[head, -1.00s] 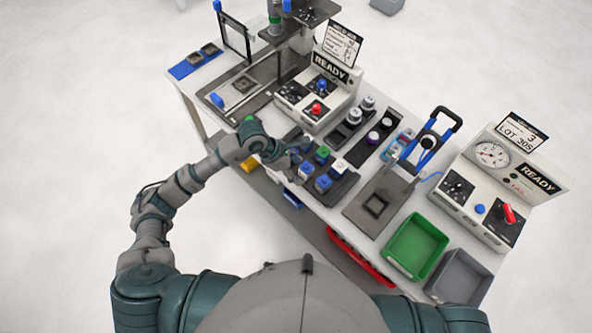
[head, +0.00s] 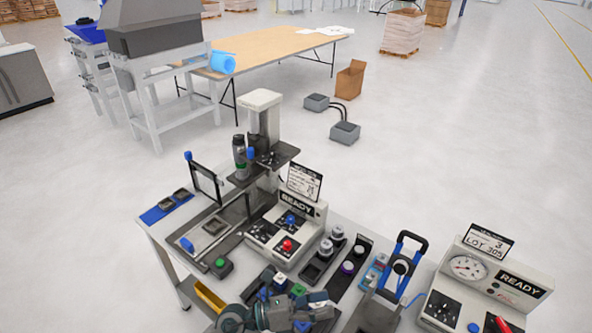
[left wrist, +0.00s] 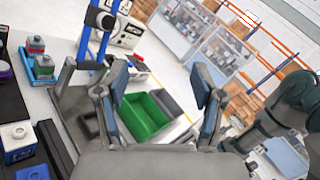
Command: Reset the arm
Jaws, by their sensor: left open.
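My left gripper (head: 312,308) is at the bottom of the head view, over the near edge of the workbench by the dark tray (head: 262,282) of small blocks. In the left wrist view its two blue-padded fingers (left wrist: 160,100) stand wide apart with nothing between them. Beyond them is the green bin (left wrist: 145,115), with a grey bin (left wrist: 167,102) beside it. The forearm of my left arm shows along the bottom of the head view. My right gripper is not in view.
A READY box (head: 285,232) with knobs and a gauge box (head: 482,285) stand on the bench. A blue-handled press (head: 402,262) is between them. A column machine (head: 262,130) rises at the back. A wooden table (head: 275,45) and open floor lie beyond.

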